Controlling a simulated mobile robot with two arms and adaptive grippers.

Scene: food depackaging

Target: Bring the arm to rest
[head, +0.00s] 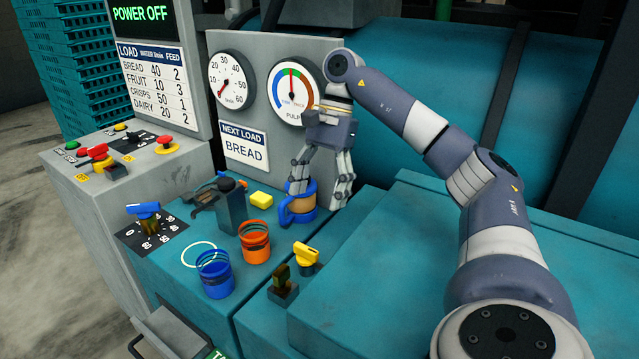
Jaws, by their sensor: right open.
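My right arm (500,220) comes in from the right and reaches back over the teal worktop. Its gripper (319,190) points down with its fingers apart, in front of the grey gauge panel. A tan and blue mug (300,207) stands upright under the gripper's left finger, which overlaps it in the picture. I cannot tell whether the finger touches the mug. My left gripper is not in view.
A blue cup (215,275), an orange cup (254,243), a yellow block (261,199) and a yellow-handled valve (306,256) are on the worktop. A blue-handled dial (146,212) is at the left. The teal cover (380,290) at the right front is clear.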

